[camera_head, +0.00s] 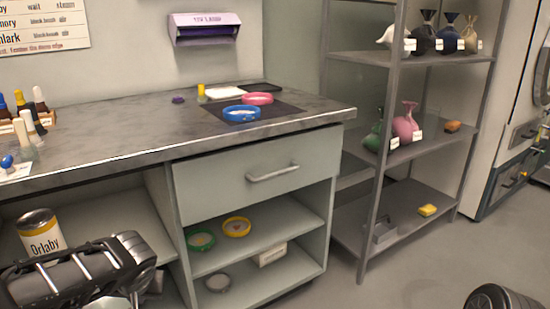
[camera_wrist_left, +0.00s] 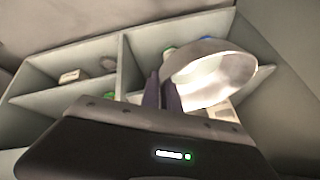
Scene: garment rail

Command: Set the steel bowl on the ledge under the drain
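The steel bowl (camera_wrist_left: 212,75) shows in the left wrist view, tilted, with its bright inside turned toward the camera. My left gripper (camera_wrist_left: 166,90) has its dark fingers at the bowl's left edge and appears shut on its rim. In the head view my left arm is at the lower left, in front of the open cabinet; its fingertips and the bowl are hidden there. I cannot make out a drain or the ledge under it in either view. My right gripper is not in view.
An Orlaby can (camera_head: 40,232) stands in the left cabinet bay, close to my left arm. The grey counter (camera_head: 120,140) above holds bottles and blue and pink rings. Green and yellow rings lie on the cabinet shelf.

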